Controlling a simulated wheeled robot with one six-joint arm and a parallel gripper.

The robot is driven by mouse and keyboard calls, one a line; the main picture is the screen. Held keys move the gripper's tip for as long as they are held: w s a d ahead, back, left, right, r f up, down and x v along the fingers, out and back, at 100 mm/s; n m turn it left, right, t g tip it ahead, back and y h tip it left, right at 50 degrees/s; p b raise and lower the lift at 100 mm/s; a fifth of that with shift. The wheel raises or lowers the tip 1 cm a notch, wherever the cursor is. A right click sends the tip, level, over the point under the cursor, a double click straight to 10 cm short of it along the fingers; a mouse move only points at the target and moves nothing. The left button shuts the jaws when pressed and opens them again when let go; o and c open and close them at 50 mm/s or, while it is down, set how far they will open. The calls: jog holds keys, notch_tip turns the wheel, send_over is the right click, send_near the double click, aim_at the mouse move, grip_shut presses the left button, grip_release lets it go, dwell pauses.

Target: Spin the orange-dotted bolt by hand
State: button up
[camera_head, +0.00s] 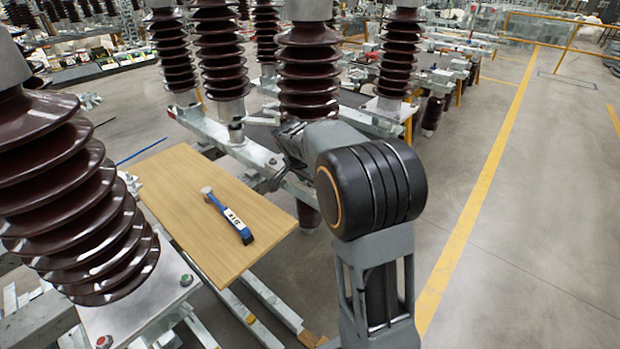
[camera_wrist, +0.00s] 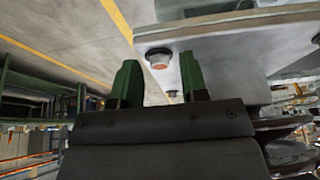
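The orange-dotted bolt (camera_wrist: 158,61) shows in the wrist view as a silver head with an orange dot, set against a pale metal plate (camera_wrist: 225,50). My gripper (camera_wrist: 160,64) has two green fingers standing apart. The bolt head appears in the gap between the fingertips, with clear space to each side. I see no contact, and cannot tell how far beyond the tips it lies. In the head view my arm hides the gripper and this bolt.
A second bolt (camera_wrist: 172,93) shows lower on the plate. Brown ribbed insulators (camera_head: 308,75) stand close around my arm. Open floor (camera_head: 510,220) lies at the right.

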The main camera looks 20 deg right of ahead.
jog(key=shift+o, duration=0.6)
jog(key=shift+r, duration=0.1)
jog(key=p+v, duration=0.1)
jog(key=v, duration=1.2)
jog(key=shift+a+r, duration=0.25)
jog(key=shift+s, duration=0.15)
